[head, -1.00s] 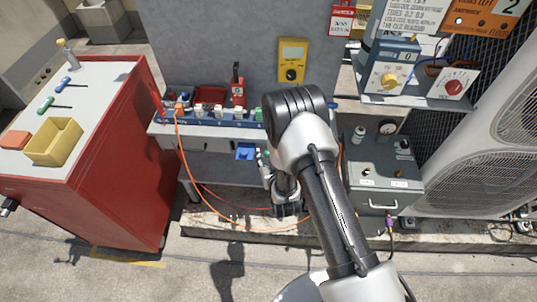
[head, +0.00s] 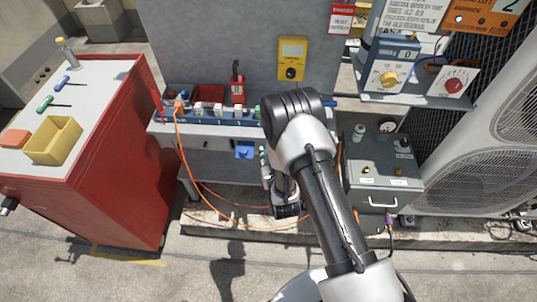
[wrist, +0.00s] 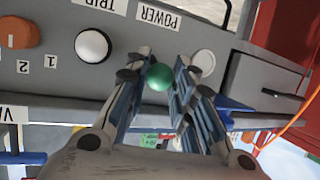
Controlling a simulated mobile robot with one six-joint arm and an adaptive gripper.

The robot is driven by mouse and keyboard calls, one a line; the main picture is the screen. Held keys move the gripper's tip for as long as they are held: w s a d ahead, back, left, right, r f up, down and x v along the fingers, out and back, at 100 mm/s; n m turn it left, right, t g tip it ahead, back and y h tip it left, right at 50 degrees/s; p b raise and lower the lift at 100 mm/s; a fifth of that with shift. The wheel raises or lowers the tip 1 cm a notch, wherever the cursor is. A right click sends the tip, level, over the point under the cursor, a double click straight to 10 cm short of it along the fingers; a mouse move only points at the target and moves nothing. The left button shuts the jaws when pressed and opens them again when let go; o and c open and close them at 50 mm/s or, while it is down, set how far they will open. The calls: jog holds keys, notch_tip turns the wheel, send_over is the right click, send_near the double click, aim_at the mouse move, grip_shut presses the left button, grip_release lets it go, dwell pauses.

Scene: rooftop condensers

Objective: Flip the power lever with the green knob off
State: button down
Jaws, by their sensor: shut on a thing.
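The green knob (wrist: 159,77) of the power lever shows in the wrist view, in front of a grey panel (wrist: 112,72) with a POWER label (wrist: 158,15) above it in the picture. My gripper (wrist: 160,66) has one finger on each side of the knob and is shut on it. The lever's stem is hidden, so its position cannot be told. In the head view my arm covers the knob and fingertips.
Beside the knob on the panel are a white round button (wrist: 93,46), an orange knob (wrist: 18,33) and a pale disc (wrist: 204,62). An orange cable (head: 188,185) hangs left of my arm. A red cabinet (head: 128,150) stands at left, a grey case (head: 382,170) at right.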

jog(key=shift+w+f+n+t+y, duration=0.1)
jog(key=shift+f+n+t+y, duration=0.5)
jog(key=shift+t, duration=0.85)
jog(key=shift+f+n+t+y, duration=0.2)
jog(key=shift+f+t, duration=0.75)
jog(key=shift+t, duration=0.55)
jog(key=shift+w+f+n+t+y, duration=0.1)
jog(key=shift+f+n+t+y, duration=0.25)
jog(key=shift+f+t, duration=0.75)
jog(key=shift+r+t, duration=0.3)
jog(key=shift+t, duration=0.05)
jog(key=c, duration=1.3)
grip_release()
jog(key=shift+c, duration=0.2)
jog(key=shift+f, duration=0.1)
jog(key=shift+s, duration=0.1)
